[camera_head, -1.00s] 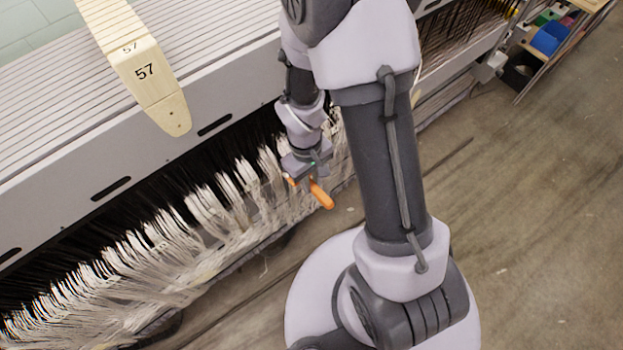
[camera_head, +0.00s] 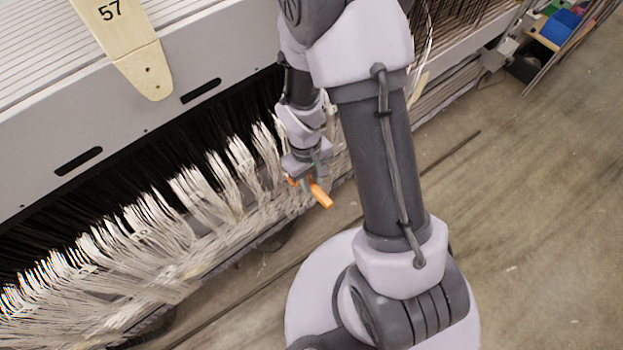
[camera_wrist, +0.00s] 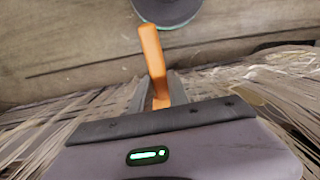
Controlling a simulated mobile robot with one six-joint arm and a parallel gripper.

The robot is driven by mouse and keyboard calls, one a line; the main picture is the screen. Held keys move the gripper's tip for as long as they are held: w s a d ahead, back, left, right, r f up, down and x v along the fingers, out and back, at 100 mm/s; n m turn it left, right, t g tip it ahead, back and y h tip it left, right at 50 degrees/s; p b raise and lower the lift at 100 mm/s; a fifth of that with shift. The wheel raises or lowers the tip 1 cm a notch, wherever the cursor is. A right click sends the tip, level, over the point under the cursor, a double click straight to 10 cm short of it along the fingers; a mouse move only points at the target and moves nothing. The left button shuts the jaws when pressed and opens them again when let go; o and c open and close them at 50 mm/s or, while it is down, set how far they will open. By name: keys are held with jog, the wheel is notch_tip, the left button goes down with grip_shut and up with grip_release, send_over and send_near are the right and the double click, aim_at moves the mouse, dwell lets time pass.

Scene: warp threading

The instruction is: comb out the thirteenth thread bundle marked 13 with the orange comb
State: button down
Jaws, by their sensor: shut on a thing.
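My gripper (camera_head: 306,182) is shut on the orange comb (camera_head: 321,195), whose orange end sticks out toward the floor side. In the wrist view the comb (camera_wrist: 152,52) stands up between the two dark fingers (camera_wrist: 156,92). White thread bundles (camera_head: 190,195) hang in a long row below the grey machine beam. The gripper is at the right part of this row, close to the threads; I cannot tell whether the comb touches them. Threads also show on both sides of the gripper in the wrist view (camera_wrist: 50,105). No mark 13 is readable. The comb's far end is hidden by the gripper.
The grey beam (camera_head: 90,120) with slots runs above the threads. A wooden piece marked 57 (camera_head: 120,45) lies over it. Bins, one blue (camera_head: 560,27), stand at the far upper right. The concrete floor (camera_head: 530,200) on the right is clear.

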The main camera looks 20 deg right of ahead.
notch_tip(320, 180, down, 12)
jog(key=b, duration=0.8)
jog(key=shift+w, duration=0.2)
